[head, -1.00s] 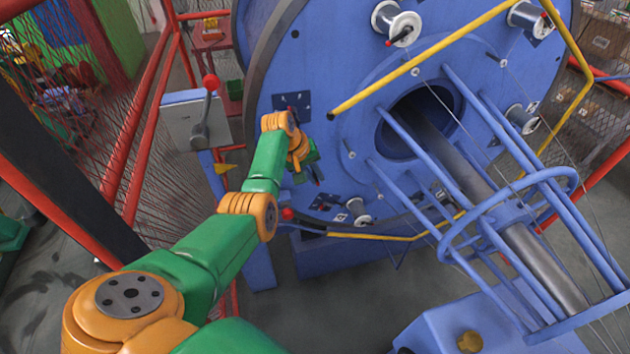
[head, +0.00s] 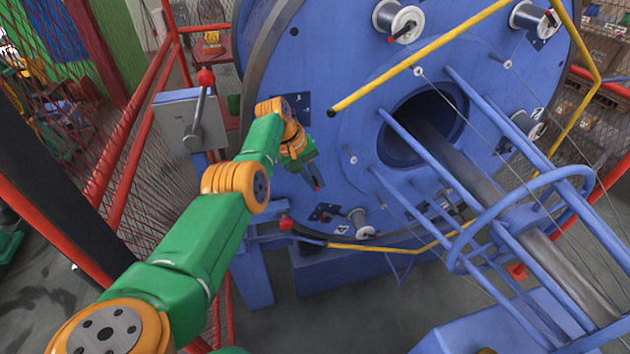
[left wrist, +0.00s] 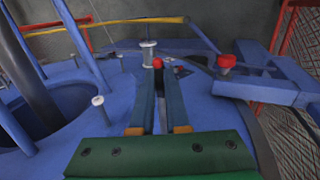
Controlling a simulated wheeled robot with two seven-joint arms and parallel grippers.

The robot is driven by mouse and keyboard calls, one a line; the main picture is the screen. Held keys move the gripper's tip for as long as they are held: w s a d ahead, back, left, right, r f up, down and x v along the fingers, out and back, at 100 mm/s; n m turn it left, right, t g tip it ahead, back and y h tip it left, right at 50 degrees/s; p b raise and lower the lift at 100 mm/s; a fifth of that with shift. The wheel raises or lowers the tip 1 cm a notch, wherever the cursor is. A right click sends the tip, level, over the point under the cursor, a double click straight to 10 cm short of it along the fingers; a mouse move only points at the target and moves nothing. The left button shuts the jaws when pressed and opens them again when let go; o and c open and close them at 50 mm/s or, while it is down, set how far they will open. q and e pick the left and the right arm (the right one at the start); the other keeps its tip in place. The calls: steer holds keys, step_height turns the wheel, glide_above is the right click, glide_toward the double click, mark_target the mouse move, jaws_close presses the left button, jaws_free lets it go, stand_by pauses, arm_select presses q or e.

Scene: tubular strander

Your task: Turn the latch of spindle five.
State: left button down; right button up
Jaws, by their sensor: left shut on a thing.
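My left gripper (head: 316,184) is low on the left part of the blue disk (head: 350,70), its fingers pointing down and right. In the left wrist view, the two fingers (left wrist: 155,75) are close together around a small red-ended piece (left wrist: 158,63), which looks like a latch tip; the rest of it is hidden. A metal spool (left wrist: 148,52) stands just beyond the fingertips. In the head view, a lower spool (head: 361,223) is right of and below the gripper. Which spindle is number five cannot be read. My right gripper is out of view.
A yellow bar (head: 420,57) crosses in front of the disk. Blue rods and a hoop (head: 490,215) stand out at the right. A grey box (head: 190,122) with a red-knobbed lever is left of the disk.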

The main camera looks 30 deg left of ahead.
mark_target(314, 179)
arm_select(q)
steer(key=shift+f, duration=0.1)
steer(key=c, duration=0.9)
jaws_free()
steer(key=shift+p+v, duration=0.65)
steer(key=shift+v, duration=0.55)
steer(key=b+v, duration=0.1)
steer(key=v, duration=0.3)
steer(key=shift+a, duration=0.1)
steer(key=shift+s+r, duration=0.1)
steer(key=shift+r, duration=0.2)
